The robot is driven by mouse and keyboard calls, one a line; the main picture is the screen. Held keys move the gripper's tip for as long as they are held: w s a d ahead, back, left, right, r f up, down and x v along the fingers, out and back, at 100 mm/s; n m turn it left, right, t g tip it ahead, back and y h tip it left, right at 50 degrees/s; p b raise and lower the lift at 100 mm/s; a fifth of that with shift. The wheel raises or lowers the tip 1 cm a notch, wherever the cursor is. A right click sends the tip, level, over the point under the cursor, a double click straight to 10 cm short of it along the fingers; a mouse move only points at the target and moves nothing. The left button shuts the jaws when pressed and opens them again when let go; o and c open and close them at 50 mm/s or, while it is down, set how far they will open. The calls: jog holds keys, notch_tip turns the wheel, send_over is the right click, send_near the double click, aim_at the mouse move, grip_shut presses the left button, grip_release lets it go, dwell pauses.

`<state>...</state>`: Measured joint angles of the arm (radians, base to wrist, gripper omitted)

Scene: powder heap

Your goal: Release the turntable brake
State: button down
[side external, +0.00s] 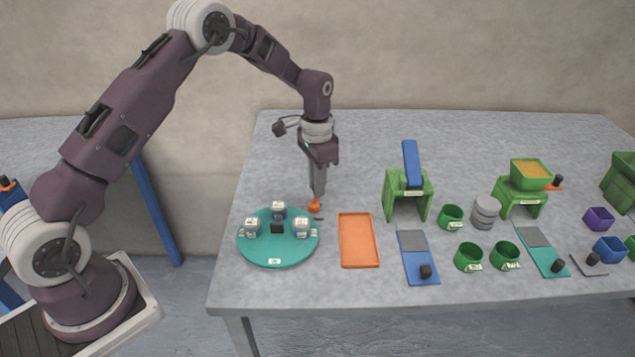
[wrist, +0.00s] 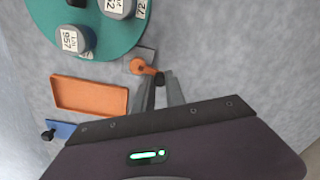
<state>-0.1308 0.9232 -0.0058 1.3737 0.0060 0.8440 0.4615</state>
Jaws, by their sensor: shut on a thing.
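The round teal turntable (side external: 277,256) stands at the left of the table, and part of it shows in the wrist view (wrist: 118,38). It carries several grey labelled weights around a black block. The orange brake lever (side external: 314,206) sits at the turntable's right rear edge on a small grey plate. In the wrist view the orange lever (wrist: 143,67) has a dark end between my fingers. My gripper (side external: 317,195) points down over it and is shut on the lever; its fingertips (wrist: 161,77) hide part of it. The exact grip is hard to see.
An empty orange tray (side external: 344,262) lies just right of the turntable. Further right stand a green stand with a blue lever (side external: 411,165), several green cups, stacked grey discs (side external: 485,211) and a green hopper of powder (side external: 531,173). The table behind the gripper is clear.

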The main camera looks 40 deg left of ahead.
jog(key=shift+s+a+n, duration=0.25)
jog(key=shift+s+n, duration=0.05)
jog(key=shift+n, duration=0.8)
jog(key=c, duration=1.4)
grip_release()
notch_tip(320, 180, up, 7)
jog(key=shift+r, duration=0.1)
